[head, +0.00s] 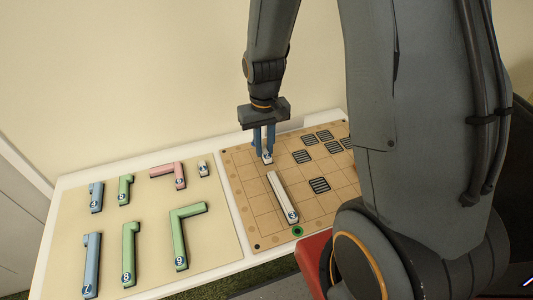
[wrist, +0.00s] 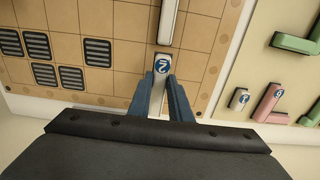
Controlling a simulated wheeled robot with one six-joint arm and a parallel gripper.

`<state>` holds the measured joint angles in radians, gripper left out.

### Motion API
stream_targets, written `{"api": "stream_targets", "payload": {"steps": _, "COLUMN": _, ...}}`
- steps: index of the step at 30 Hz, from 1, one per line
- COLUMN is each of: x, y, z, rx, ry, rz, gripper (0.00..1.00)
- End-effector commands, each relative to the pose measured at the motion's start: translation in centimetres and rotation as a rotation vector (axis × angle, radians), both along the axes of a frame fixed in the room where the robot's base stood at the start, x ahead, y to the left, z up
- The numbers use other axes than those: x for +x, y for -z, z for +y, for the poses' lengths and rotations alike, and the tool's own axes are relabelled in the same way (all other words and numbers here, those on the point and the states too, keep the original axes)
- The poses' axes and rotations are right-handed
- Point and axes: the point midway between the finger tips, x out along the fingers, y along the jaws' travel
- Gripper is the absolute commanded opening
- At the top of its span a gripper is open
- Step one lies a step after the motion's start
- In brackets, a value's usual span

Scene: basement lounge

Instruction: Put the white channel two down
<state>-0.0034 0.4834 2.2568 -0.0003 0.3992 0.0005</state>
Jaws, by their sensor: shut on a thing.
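My gripper (head: 265,152) is shut on the white channel two (head: 267,158), a short white piece with a dark blue round label. It is over the tan grid board (head: 238,156), near its back left edge. In the wrist view the channel (wrist: 163,66) sits between the blue fingertips (wrist: 166,84), label up and reading 2. I cannot tell whether it touches the board. A longer white channel (head: 281,195) with a blue label lies on the board in front of it; its end also shows in the wrist view (wrist: 168,21).
Several dark slotted plates (head: 319,185) cover cells to the right on the board. To the left, a cream mat (head: 152,215) holds blue, green, pink and small white channels (head: 203,169). A green ring (head: 297,231) marks the board's front edge. Cells around the gripper are bare.

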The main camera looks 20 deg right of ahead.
Motion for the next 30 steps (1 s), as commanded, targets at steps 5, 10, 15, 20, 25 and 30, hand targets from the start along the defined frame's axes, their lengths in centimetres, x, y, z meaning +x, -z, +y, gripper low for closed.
{"api": "stream_targets", "payload": {"steps": 5, "x": -0.1, "y": 2.5, "z": -0.1, "rx": 0.0, "ry": 0.002, "rz": 0.005, "gripper": 0.0}}
{"api": "stream_targets", "payload": {"steps": 10, "x": -0.1, "y": 3.4, "z": -0.2, "rx": 0.0, "ry": 0.003, "rz": 0.001, "gripper": 0.0}}
{"api": "stream_targets", "payload": {"steps": 15, "x": 0.0, "y": 3.4, "z": -0.2, "rx": 0.0, "ry": 0.003, "rz": 0.0, "gripper": 0.0}}
{"api": "stream_targets", "payload": {"steps": 20, "x": 0.0, "y": 3.7, "z": -0.2, "rx": 0.0, "ry": 0.003, "rz": 0.001, "gripper": 0.0}}
{"api": "stream_targets", "payload": {"steps": 25, "x": 0.0, "y": 3.7, "z": -0.1, "rx": 0.0, "ry": 0.003, "rz": 0.001, "gripper": 0.37}}
{"api": "stream_targets", "payload": {"steps": 30, "x": 0.0, "y": 3.7, "z": -0.1, "rx": 0.0, "ry": 0.003, "rz": 0.001, "gripper": 0.37}}
